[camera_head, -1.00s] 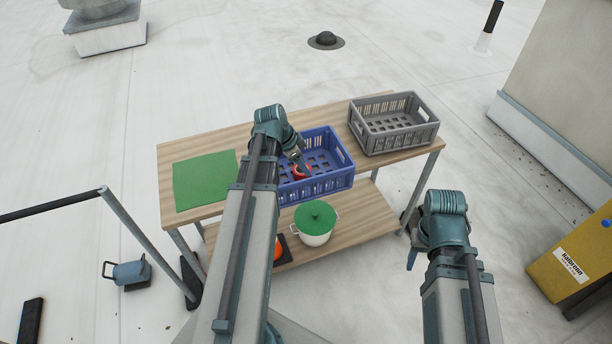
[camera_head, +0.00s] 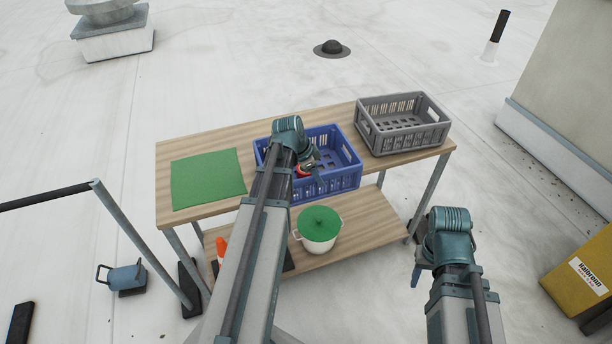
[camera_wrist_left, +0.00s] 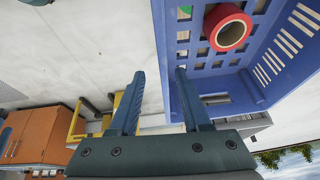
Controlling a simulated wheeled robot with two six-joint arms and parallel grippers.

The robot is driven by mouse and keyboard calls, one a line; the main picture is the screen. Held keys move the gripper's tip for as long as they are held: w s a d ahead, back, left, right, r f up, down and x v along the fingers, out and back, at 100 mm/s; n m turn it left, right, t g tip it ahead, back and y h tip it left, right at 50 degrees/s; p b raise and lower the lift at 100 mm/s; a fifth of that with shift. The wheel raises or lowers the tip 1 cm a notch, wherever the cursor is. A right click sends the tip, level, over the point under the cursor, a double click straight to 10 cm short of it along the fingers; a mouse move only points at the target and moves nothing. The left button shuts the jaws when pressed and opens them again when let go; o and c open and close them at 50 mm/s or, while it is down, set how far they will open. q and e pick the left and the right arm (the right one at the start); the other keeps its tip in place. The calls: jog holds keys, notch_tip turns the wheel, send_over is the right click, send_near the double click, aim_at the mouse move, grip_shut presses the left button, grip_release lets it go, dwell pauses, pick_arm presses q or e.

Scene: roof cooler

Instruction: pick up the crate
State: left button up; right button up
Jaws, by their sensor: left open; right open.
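The blue crate (camera_head: 346,182) stands on the table's top at its front edge, between the green mat and the grey crate. A red roll (camera_wrist_left: 230,28) lies inside it; the head view shows only part of the roll. My left gripper (camera_head: 317,174) is open at the blue crate's front side. In the left wrist view its fingers (camera_wrist_left: 160,72) stand apart with a blue crate wall (camera_wrist_left: 168,45) between them; I cannot tell whether they touch it. My left arm hides part of the crate's front. My right gripper (camera_head: 416,274) hangs right of the table, away from the crates, mostly hidden by its arm.
The grey crate (camera_head: 365,124) stands at the table's right end. The green mat (camera_head: 207,178) lies at the left. The lower shelf (camera_head: 367,216) holds a white pot with a green lid (camera_head: 319,226) and an orange cone (camera_head: 221,248). A railing (camera_head: 140,240) stands at left.

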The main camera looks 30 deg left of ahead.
pick_arm(q)
jog(key=b+x, duration=0.4)
jog(key=x, duration=0.1)
jog(key=shift+w+a+f+b, duration=0.15)
jog(key=shift+w+a+b, duration=0.1)
jog(key=shift+b, duration=0.15)
grip_shut()
dwell(1.3)
